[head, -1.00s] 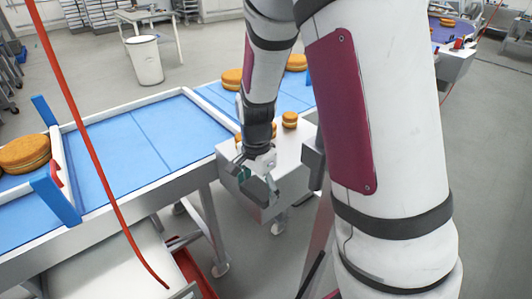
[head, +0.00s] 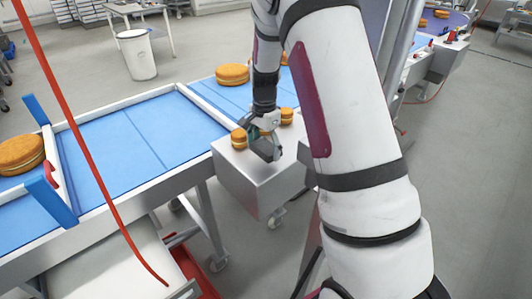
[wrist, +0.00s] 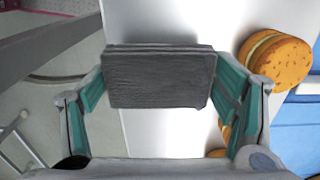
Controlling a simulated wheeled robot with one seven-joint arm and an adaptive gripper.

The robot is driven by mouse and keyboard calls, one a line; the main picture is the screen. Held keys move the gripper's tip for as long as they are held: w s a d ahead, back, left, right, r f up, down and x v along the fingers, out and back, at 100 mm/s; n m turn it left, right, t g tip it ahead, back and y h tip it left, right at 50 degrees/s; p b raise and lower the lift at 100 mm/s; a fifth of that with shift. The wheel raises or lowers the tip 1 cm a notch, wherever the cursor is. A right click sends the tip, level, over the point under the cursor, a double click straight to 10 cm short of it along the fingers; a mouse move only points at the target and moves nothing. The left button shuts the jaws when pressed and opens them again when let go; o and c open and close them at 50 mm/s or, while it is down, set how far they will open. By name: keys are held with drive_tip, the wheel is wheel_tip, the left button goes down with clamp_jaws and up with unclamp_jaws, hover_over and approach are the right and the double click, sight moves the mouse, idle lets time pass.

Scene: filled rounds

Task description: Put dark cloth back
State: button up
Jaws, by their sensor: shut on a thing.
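My gripper (head: 262,136) is over the top of a white box-shaped stand (head: 262,182), at the end of the blue conveyor. In the wrist view my gripper (wrist: 160,88) has a teal-lined finger on each side and is shut on the dark cloth (wrist: 158,78), a folded dark grey pad. The cloth hangs across between the fingertips above the white surface. In the head view the cloth is small and hard to tell from the dark fingers. I cannot tell whether it touches the stand.
Small filled rounds (head: 239,138) sit on the stand close beside my gripper; one (wrist: 275,60) shows right of it in the wrist view. Larger rounds (head: 232,74) lie on the blue conveyor (head: 130,135). A red cable (head: 80,140) crosses the left foreground. A white bin (head: 138,55) stands behind.

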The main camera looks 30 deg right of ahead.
sight(266, 153)
drive_tip(key=shift+w+d, duration=0.2)
drive_tip(key=shift+d, duration=0.05)
drive_tip(key=shift+w+d+f, duration=0.15)
drive_tip(key=shift+d+f, duration=0.05)
drive_tip(key=shift+f, duration=0.1)
drive_tip(key=shift+f+p, duration=0.5)
drive_tip(key=shift+f, duration=1)
drive_tip(key=shift+f, duration=0.1)
drive_tip(key=o, duration=1.2)
